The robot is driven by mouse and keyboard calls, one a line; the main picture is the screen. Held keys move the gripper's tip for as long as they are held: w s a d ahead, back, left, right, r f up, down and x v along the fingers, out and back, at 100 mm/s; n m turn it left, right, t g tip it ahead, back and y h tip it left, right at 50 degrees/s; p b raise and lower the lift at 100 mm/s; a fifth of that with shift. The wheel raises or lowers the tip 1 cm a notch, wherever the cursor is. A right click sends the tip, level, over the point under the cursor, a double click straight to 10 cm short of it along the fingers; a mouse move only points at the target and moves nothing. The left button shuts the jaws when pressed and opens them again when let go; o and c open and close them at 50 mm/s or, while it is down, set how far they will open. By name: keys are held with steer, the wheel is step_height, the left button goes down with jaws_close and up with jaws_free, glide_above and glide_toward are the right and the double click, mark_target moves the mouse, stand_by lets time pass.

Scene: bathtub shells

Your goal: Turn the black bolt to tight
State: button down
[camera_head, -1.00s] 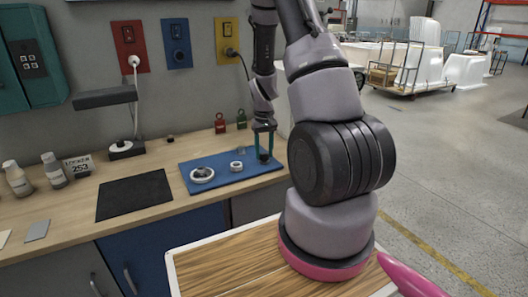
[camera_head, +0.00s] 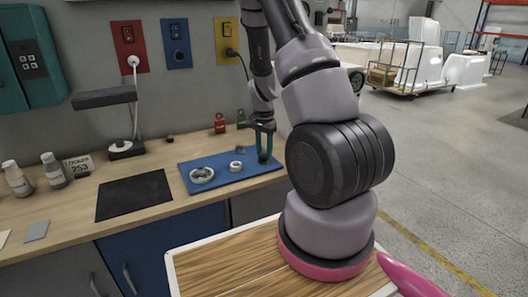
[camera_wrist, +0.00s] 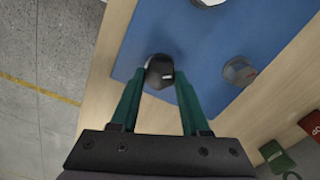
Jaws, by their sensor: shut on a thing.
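The black bolt (camera_wrist: 160,68) stands on the blue mat (camera_head: 225,183) near its right end. In the wrist view its dark rounded head, with a small light mark, sits between the tips of my two green fingers. My gripper (camera_head: 264,155) points down at the mat and is shut on the bolt; it also shows in the wrist view (camera_wrist: 160,82). In the head view the fingers mostly hide the bolt. How tight the bolt is cannot be told from these frames.
A red padlock (camera_head: 219,125) and a green padlock (camera_head: 240,119) stand behind. A black pad (camera_head: 133,197) and a desk lamp (camera_head: 105,98) are further left.

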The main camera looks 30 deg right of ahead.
mark_target(264, 154)
steer(key=m, duration=0.4)
steer(key=shift+m, duration=1.6)
steer(key=shift+c, duration=1.9)
jaws_free()
steer(key=shift+r, duration=0.1)
step_height(264, 154, up, 11)
steer(key=shift+f, duration=0.2)
